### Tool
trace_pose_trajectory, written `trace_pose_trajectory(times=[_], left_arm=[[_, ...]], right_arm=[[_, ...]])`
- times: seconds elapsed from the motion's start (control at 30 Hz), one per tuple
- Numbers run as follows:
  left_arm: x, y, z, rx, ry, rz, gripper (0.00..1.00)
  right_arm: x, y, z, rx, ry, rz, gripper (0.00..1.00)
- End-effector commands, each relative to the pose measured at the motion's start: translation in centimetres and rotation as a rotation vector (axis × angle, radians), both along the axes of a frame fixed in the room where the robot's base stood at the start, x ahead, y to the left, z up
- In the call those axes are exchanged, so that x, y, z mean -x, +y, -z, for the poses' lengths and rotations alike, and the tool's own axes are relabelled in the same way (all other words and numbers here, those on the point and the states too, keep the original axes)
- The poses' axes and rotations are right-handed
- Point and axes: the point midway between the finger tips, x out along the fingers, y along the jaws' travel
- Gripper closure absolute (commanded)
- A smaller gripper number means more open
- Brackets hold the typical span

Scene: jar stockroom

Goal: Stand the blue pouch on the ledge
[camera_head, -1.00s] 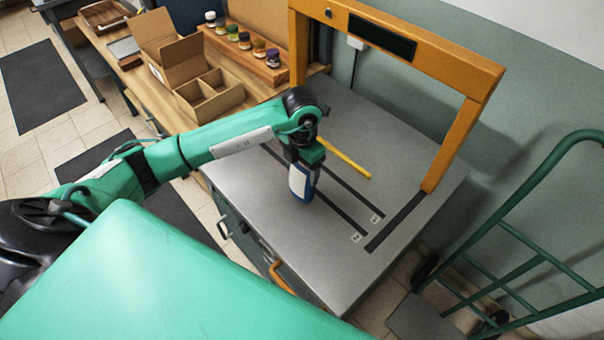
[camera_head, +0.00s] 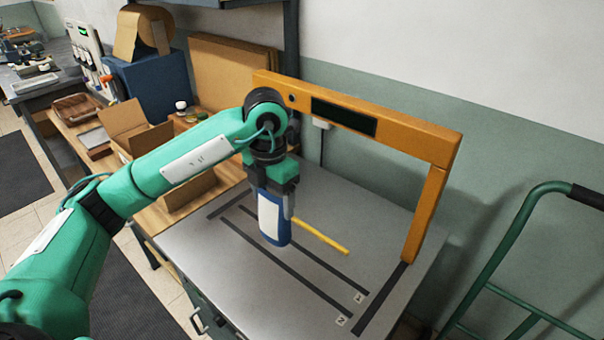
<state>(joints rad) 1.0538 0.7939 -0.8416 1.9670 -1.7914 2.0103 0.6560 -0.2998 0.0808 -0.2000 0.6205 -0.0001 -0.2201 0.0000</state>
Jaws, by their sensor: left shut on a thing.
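The blue pouch (camera_head: 272,222) has a white label on its front and hangs upright below my left gripper (camera_head: 275,192). My left gripper is shut on its upper part. The pouch is over the grey table (camera_head: 190,245); I cannot tell whether its bottom touches the top. My right gripper is not in view. I cannot make out for sure which surface is the ledge.
An orange frame (camera_head: 430,215) with a dark panel stands across the back of the table. A yellow stick (camera_head: 322,236) lies right of the pouch, near dark strips marked with numbers. An open cardboard box (camera_head: 130,125) is at left. A green hand truck (camera_head: 500,260) stands at right.

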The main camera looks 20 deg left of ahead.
Motion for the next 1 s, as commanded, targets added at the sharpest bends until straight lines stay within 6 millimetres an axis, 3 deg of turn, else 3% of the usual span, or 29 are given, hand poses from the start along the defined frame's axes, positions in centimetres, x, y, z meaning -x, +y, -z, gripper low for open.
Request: trace_pose_trajectory(times=[0.23, 0.37, 1.0], left_arm=[[0.1, -0.1, 0.0, -0.001, 0.0, 0.033, 0.67], [0.3, -0.2, 0.7, -0.004, 0.001, 0.146, 0.67], [2.2, -1.8, 5.5, -0.019, 0.002, 1.113, 0.67]], right_arm=[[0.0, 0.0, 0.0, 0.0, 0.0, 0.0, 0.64], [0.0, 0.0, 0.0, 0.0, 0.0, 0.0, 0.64], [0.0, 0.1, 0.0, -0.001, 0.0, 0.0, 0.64]])
